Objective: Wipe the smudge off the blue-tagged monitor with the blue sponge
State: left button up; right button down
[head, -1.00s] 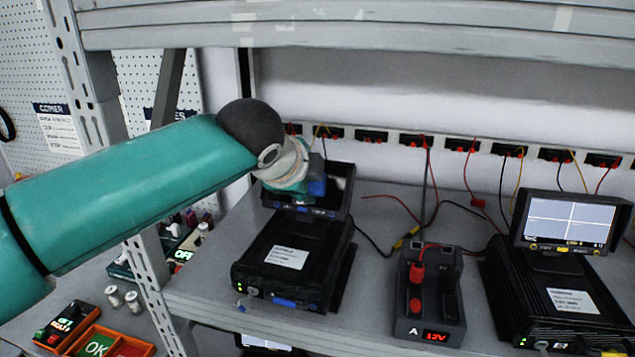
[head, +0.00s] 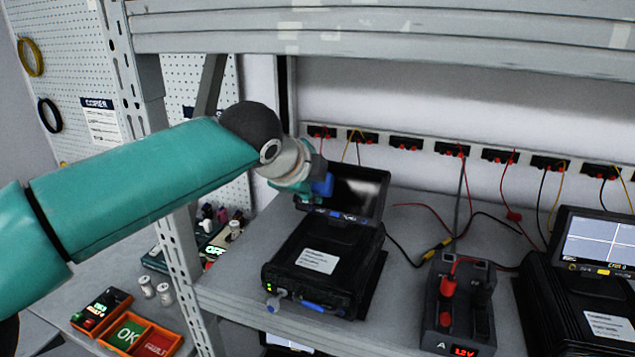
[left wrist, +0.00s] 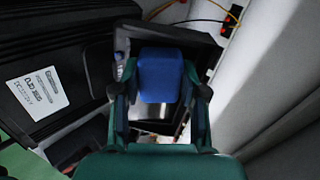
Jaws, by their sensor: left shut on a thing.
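The blue-tagged monitor (head: 362,190) is dark-screened and stands tilted at the back of a black unit on the shelf, with blue marks on its lower bezel. My left gripper (head: 315,186) is at the left part of its screen. It is shut on the blue sponge (head: 325,185). In the left wrist view the sponge (left wrist: 160,75) sits between the two fingers, in front of the monitor (left wrist: 205,50). Whether the sponge touches the screen I cannot tell. The sponge and gripper cover part of the screen, and no smudge can be made out. My right gripper is not in view.
The black unit (head: 318,262) sits below the monitor. A power block reading 12V (head: 455,310) and a second unit with a lit monitor (head: 598,240) stand to the right. A shelf upright (head: 180,255) is at left, and a shelf beam (head: 380,35) runs overhead.

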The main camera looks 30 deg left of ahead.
pick_arm(q)
jog(key=shift+r, duration=0.15)
jog(key=shift+p+v, duration=0.95)
jog(key=shift+v, duration=1.95)
jog(key=p+v, duration=0.1)
jog(key=v, duration=0.2)
jog(key=shift+s, duration=0.1)
